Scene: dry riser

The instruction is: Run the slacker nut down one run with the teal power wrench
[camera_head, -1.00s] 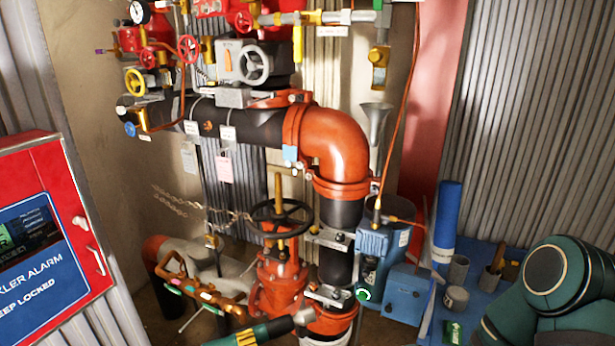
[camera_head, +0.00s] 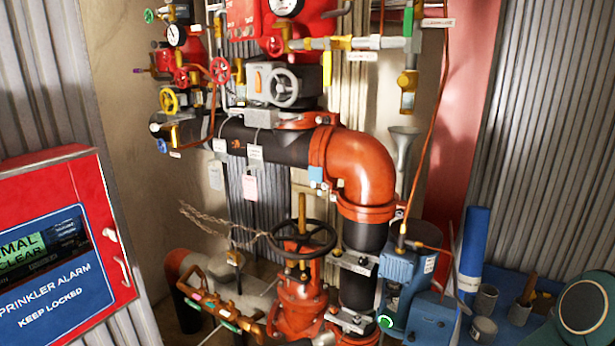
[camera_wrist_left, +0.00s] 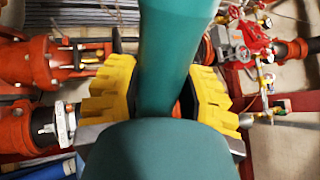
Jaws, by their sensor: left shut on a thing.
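The teal power wrench (camera_wrist_left: 165,45) fills the middle of the left wrist view. My left gripper (camera_wrist_left: 157,92) is shut on it, with yellow pads on both sides of its body. The wrench's working end cannot be made out there. Bolted silver clamp fittings sit on the vertical pipe, an upper one (camera_head: 349,262) and a lower one (camera_head: 350,320). Their nuts are too small to tell which is slacker. My right gripper is not in view.
A black handwheel (camera_head: 301,238) tops the red valve (camera_head: 300,300) left of the clamps. A blue box (camera_head: 400,280) stands close on their right. A red alarm cabinet (camera_head: 115,215) is at left. A blue bench (camera_head: 520,320) with cups is at lower right.

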